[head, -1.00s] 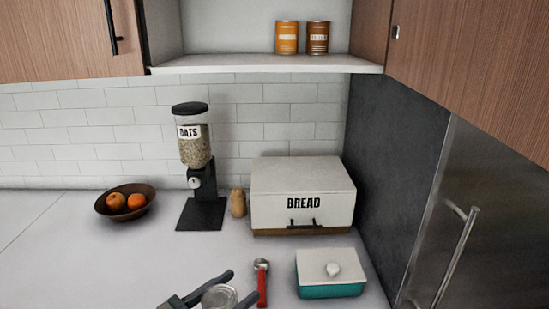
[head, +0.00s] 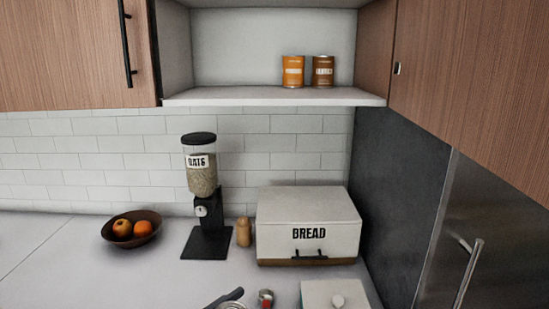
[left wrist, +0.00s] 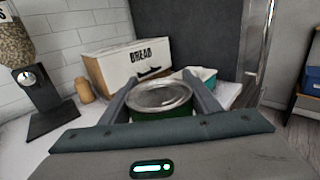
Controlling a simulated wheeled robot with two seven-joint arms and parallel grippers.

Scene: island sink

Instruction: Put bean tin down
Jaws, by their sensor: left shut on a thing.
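The bean tin (left wrist: 160,98) is green with a silver lid and stands upright between the two fingers of my left gripper (left wrist: 163,88) in the left wrist view. The gripper is shut on it. In the head view only the tin's rim (head: 232,306) and a dark finger (head: 225,298) show at the bottom edge. The tin's base is hidden, so I cannot tell whether it touches the counter. My right gripper is in neither view.
A bread box (head: 308,228), a teal butter dish with a white lid (head: 335,294), a red-handled tool (head: 266,298), an oats dispenser (head: 203,185), a small wooden shaker (head: 243,232) and a fruit bowl (head: 131,230) stand on the counter (head: 60,265). Two tins (head: 293,71) stand on the shelf (head: 275,96).

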